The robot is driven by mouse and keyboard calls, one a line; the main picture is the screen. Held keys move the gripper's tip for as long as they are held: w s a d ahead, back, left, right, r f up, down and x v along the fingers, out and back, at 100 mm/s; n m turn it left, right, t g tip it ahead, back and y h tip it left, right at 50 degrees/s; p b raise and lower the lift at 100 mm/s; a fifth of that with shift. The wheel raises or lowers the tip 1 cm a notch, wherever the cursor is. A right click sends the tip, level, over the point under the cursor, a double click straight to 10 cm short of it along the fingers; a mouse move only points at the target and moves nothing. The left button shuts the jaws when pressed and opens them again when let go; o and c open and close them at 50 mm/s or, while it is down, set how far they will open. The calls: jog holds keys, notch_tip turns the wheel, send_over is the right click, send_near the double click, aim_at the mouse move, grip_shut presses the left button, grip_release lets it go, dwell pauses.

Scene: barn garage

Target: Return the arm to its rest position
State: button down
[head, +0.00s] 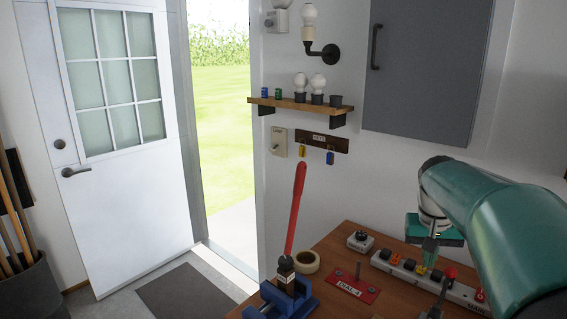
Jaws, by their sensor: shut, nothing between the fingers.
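My gripper (429,262) shows at the right, at the end of my teal arm. It points down above the right part of the wooden workbench (330,245), close to the white strip of switches. Its fingers are together, and I see nothing held between them. The fingertips are small in the view, so their exact gap to the strip is hard to tell. My forearm covers the right side of the bench.
The bench holds a blue vise (285,302) with a red-handled tool upright, a tape roll (306,262), a red plate (353,287), a dial box (360,241), a switch strip (398,270) and a red-knobbed lever (449,273). A grey cabinet (420,75) hangs behind. The white door (115,130) stands open.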

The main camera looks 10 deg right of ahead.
jog(key=s+a+f+n+t+y, duration=0.1)
jog(key=s+a+f+n+t, duration=0.1)
jog(key=s+a, duration=0.6)
jog(key=s+a+f+n+t+y, duration=0.1)
jog(key=s+a+n+t, duration=0.1)
jog(key=s+a, duration=0.7)
jog(key=a+n, duration=0.1)
jog(key=a, duration=0.5)
jog(key=shift+a+f, duration=0.15)
jog(key=shift+f, duration=0.2)
jog(key=shift+d, duration=0.25)
